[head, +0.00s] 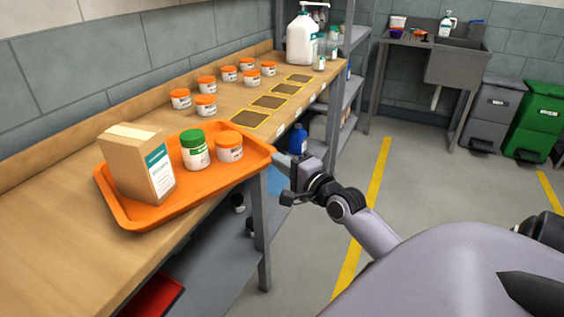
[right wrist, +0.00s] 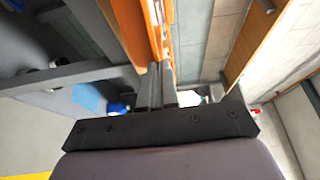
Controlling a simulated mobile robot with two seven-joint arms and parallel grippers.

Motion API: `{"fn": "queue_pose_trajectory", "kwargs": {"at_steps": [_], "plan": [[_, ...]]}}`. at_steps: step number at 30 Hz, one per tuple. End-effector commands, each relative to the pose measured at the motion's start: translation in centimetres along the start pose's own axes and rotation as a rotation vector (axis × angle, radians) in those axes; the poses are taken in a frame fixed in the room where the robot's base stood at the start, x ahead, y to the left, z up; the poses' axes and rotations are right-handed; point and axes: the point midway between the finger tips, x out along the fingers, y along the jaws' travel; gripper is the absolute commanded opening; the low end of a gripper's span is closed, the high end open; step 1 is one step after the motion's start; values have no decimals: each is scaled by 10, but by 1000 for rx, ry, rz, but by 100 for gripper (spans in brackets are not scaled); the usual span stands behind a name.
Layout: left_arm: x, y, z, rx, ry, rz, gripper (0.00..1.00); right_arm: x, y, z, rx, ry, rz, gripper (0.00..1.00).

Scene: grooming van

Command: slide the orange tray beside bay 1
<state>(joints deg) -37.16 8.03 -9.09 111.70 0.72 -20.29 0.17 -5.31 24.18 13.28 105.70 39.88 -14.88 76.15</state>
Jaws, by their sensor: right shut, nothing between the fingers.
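The orange tray (head: 205,187) lies flat on the wooden bench near its front edge. It carries a brown carton (head: 140,170), a green-lidded jar (head: 195,152) and an orange-lidded jar (head: 229,148). Several yellow-outlined dark bays lie in a row beyond the tray; the nearest bay (head: 249,118) is close to its far right end. I cannot read which is bay 1. My right gripper (head: 282,161) is shut and empty at the tray's right end. In the right wrist view its fingertips (right wrist: 160,72) meet or nearly meet an orange edge (right wrist: 156,30); contact is unclear.
Several orange-lidded jars (head: 206,105) stand along the back of the bench, left of the bays. A large white pump bottle (head: 303,40) stands at the far end. Grey shelving (head: 345,75) adjoins the bench end. Open floor lies to the right.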

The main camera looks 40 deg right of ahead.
Motion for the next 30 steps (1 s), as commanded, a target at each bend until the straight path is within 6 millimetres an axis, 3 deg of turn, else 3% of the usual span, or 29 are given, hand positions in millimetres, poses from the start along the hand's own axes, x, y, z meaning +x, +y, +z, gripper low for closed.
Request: {"fn": "queue_pose_trajectory", "kwargs": {"at_steps": [5,18,30], "plan": [[0,0,0,-1,-1,0,0,4,0,0,1,0,0,0],[-1,0,-1,-1,-1,1,0,54,0,0,1,0,-2,0],[-1,1,-1,-1,-1,1,0,56,0,0,1,-1,0,0]]}}
